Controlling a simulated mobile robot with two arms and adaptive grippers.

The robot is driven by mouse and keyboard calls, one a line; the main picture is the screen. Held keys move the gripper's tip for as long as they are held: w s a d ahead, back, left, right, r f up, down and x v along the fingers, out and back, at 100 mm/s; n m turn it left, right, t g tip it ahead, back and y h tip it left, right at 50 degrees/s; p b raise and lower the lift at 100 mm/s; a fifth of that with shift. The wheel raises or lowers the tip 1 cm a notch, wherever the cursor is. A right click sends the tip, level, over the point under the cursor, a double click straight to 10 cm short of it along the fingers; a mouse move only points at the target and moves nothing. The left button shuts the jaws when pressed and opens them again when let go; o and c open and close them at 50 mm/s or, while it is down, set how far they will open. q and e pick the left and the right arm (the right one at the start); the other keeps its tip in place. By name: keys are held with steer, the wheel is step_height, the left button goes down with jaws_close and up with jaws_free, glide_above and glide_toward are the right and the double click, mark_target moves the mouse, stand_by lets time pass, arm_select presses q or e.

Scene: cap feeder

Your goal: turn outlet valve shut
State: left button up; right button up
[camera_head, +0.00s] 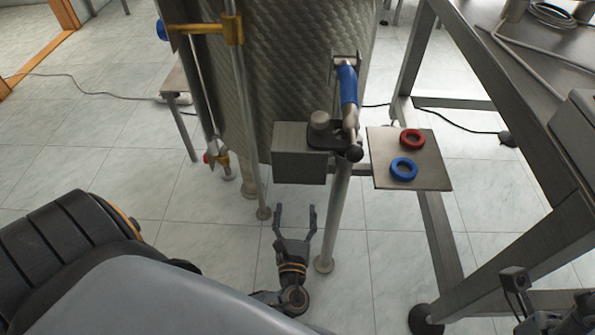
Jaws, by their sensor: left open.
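A ribbed metal vessel (290,70) stands at the top centre. A lever with a blue grip (348,88) stands up in front of it, beside a grey box (299,153). A yellow clamp (222,30) and a blue knob (162,29) are higher up. I cannot tell for sure which part is the outlet valve. My left gripper (294,211) is open and empty, fingers pointing away from me, below the grey box and apart from these parts.
A small metal plate (432,178) carries a red ring (412,139) and a blue ring (403,169) to the right of the lever. A metal-framed table (520,85) fills the right side. Thin metal legs stand near my gripper.

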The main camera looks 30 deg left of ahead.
arm_select(q)
steer(key=b+x, duration=0.3)
steer(key=x, duration=0.9)
steer(key=shift+a, duration=0.1)
steer(key=c, duration=1.2)
